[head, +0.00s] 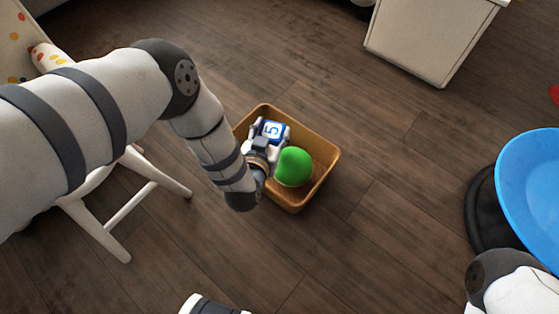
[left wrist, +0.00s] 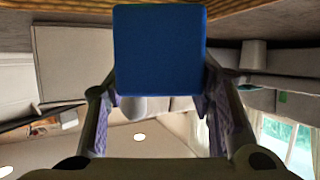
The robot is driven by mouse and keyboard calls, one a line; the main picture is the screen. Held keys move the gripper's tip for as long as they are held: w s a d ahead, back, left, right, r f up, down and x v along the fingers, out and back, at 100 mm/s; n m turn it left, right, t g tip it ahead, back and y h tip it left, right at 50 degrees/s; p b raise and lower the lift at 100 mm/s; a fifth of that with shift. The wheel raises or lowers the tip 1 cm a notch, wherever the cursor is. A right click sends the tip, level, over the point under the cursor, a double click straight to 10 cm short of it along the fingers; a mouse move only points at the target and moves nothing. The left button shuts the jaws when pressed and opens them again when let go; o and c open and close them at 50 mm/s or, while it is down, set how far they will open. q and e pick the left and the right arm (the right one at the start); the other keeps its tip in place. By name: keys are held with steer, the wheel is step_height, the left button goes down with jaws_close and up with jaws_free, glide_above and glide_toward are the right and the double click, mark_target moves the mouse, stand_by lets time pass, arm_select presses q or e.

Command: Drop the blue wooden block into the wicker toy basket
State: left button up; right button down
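The blue wooden block (head: 273,130), with a white top face bearing a blue 5, is between the fingers of my left gripper (head: 270,134). The gripper is shut on it. In the left wrist view the block (left wrist: 160,48) shows a plain blue face with a finger against each side. The wicker toy basket (head: 325,174) is tan and open-topped on the floor. From above, the block and gripper lie within its outline, towards the upper left; their exact height over its bottom is unclear.
A green ball (head: 293,167) is in the basket beside my left gripper. A white chair (head: 150,178) stands left of the basket, partly behind my left arm. A white cabinet (head: 428,40) is at the top right, and a blue round seat (head: 530,190) at right. Wooden floor around the basket is clear.

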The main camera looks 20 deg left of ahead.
arm_select(q)
steer(key=o, duration=0.5)
steer(key=v, duration=1.2)
